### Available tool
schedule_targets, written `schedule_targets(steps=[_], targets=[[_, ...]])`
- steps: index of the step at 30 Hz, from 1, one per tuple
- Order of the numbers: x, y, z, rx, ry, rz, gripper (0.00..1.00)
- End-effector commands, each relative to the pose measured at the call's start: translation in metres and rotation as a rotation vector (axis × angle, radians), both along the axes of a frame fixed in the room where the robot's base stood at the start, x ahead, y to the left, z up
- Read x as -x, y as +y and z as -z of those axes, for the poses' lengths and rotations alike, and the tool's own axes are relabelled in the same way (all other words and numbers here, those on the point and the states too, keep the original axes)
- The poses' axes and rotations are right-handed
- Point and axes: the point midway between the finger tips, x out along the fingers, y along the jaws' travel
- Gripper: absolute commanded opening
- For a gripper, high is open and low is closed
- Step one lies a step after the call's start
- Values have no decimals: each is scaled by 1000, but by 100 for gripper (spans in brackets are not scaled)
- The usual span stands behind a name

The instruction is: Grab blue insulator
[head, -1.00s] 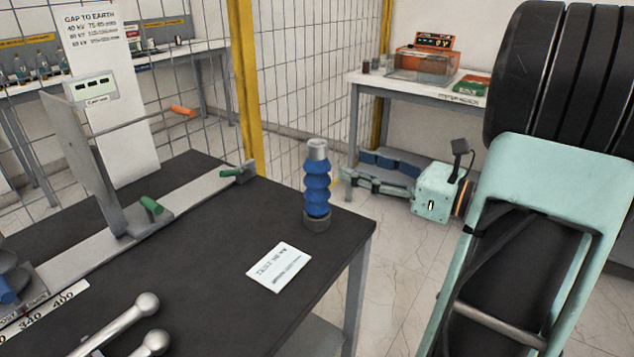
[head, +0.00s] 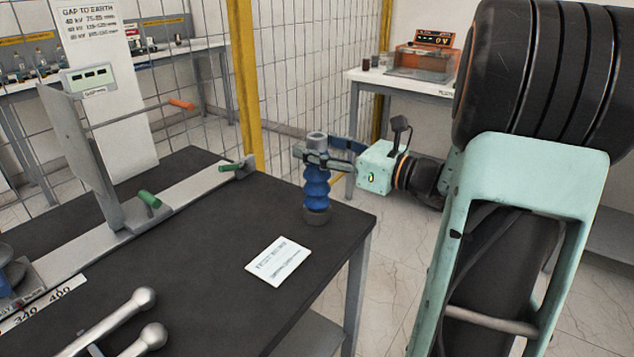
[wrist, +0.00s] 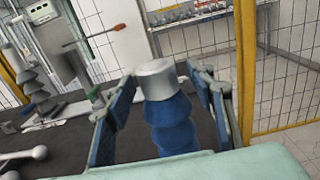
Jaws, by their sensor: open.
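The blue insulator (head: 316,186) stands upright near the corner of the dark table, with ribbed blue sides, a grey metal cap and a dark base. My gripper (head: 312,157) is at its upper part, reaching in from the right in the head view. In the wrist view the insulator (wrist: 170,120) sits between the two blue-padded fingers of my gripper (wrist: 160,88), one on each side. The fingers are open, with a visible gap on the left; contact on the right is hard to tell. The insulator's lower part is hidden in the wrist view.
A white card (head: 278,260) lies on the dark table (head: 225,240) in front of the insulator. A metal rail with green handles (head: 149,199) runs along the left. A mesh fence with a yellow post (head: 246,90) stands behind. Ball-ended rods (head: 144,299) lie at front left.

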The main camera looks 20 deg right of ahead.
Motion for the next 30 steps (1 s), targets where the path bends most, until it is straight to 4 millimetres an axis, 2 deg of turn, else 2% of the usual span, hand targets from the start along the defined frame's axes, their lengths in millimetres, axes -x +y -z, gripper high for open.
schedule_targets(steps=[3, 17, 30], targets=[[0, 0, 0, 0, 0, 0, 50], [0, 0, 0, 1, -1, 0, 0], [0, 0, -2, 1, -3, 0, 0]])
